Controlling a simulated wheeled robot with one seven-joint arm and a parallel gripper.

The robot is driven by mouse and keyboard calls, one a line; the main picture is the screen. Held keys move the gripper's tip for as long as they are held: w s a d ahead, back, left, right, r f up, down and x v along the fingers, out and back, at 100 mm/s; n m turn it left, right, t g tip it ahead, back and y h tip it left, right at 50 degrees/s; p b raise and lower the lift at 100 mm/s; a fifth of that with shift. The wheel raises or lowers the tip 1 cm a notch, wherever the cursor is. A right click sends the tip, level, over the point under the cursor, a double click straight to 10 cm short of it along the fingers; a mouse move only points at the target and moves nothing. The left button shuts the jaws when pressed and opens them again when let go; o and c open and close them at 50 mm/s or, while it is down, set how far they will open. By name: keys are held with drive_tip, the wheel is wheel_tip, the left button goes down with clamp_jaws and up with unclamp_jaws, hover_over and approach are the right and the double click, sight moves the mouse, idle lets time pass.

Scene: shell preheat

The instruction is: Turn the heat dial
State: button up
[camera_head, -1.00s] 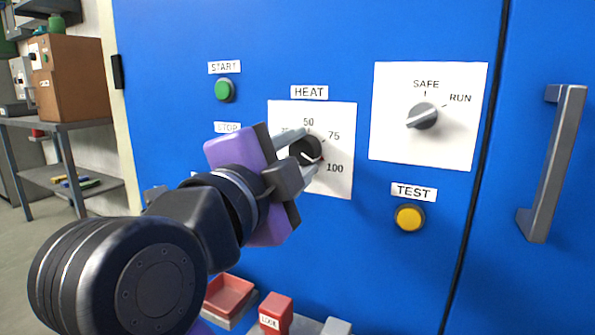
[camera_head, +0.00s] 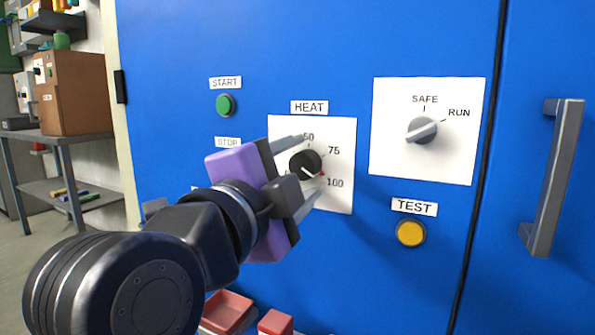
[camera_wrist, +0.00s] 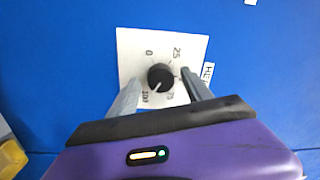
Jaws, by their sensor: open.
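The heat dial (camera_head: 304,161) is a round black knob with a white pointer line, on a white plate (camera_head: 341,130) under the HEAT label. In the head view its pointer slants down to the right, near a red mark beside 100. My gripper (camera_head: 311,165) is open in front of the plate, one finger above the dial and one below. In the wrist view the dial (camera_wrist: 160,77) sits between the tips of my gripper (camera_wrist: 161,80), with a gap on each side. There the pointer aims toward 100. The left part of the plate's scale is hidden in the head view.
A SAFE/RUN switch (camera_head: 422,130), a yellow TEST button (camera_head: 410,233) and a vertical handle (camera_head: 554,180) are to the right. A green START button (camera_head: 226,104) is at upper left. Red bins (camera_head: 228,308) lie below. A shelf stands far left.

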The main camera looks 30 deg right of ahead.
drive_tip(key=p+v, duration=0.2)
drive_tip(key=v, duration=0.5)
drive_tip(key=shift+s+a, duration=0.25)
drive_tip(key=shift+a, duration=0.1)
drive_tip(key=shift+f, duration=0.1)
